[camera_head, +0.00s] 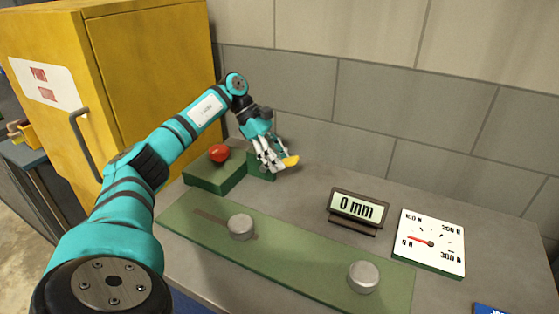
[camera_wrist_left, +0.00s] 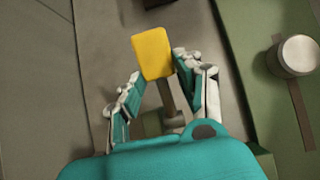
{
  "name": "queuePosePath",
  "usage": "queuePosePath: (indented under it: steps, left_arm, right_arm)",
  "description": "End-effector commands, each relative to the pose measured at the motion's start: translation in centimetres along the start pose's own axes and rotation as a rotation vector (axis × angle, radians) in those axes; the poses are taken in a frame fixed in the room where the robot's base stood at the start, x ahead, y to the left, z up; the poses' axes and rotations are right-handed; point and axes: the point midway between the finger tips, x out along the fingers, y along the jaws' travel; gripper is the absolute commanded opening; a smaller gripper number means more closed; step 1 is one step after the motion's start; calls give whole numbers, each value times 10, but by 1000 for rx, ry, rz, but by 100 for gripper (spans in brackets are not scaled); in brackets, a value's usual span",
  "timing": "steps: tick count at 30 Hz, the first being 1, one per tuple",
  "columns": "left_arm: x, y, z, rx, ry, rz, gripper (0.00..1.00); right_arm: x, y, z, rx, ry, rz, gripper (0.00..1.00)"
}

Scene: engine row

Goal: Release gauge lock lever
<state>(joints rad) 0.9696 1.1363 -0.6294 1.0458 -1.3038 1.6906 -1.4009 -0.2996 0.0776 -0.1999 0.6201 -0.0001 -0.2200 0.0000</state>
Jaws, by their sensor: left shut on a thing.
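The lock lever has a yellow tip (camera_head: 291,161) and stands on a small green block (camera_head: 262,166) near the wall. In the left wrist view its yellow tip (camera_wrist_left: 153,52) and brownish shaft (camera_wrist_left: 170,97) show between the fingers. My left gripper (camera_head: 277,160) is shut on the lever, with the yellow tip sticking out past the fingers. The fingers hide part of the shaft in the head view. The gauge's display (camera_head: 357,208) reads "0 mm". My right gripper is not in view.
A red knob (camera_head: 219,152) sits on a green box (camera_head: 213,178) left of the lever. A long green plate (camera_head: 300,262) carries two metal cylinders (camera_head: 241,226) (camera_head: 363,277). A white dial (camera_head: 431,242) lies at the right. A yellow cabinet (camera_head: 150,55) stands at the left.

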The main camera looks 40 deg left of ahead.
Motion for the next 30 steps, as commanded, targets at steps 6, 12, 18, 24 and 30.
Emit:
queuePosePath:
  steps: [6, 12, 18, 24, 30]
  left_arm:
    - [-6, 2, -1, -3, 3, 13, 0]
    - [-6, 2, -1, -3, 4, 13, 0]
    - [-4, 1, -1, -2, 4, 9, 58]
    - [-2, 0, -1, -1, 3, 5, 58]
    - [-15, 1, 0, 0, 3, 7, 58]
  right_arm:
    - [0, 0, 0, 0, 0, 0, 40]
    - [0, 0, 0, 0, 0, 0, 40]
    - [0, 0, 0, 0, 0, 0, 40]
    - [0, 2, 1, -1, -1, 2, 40]
    - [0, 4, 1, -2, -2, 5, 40]
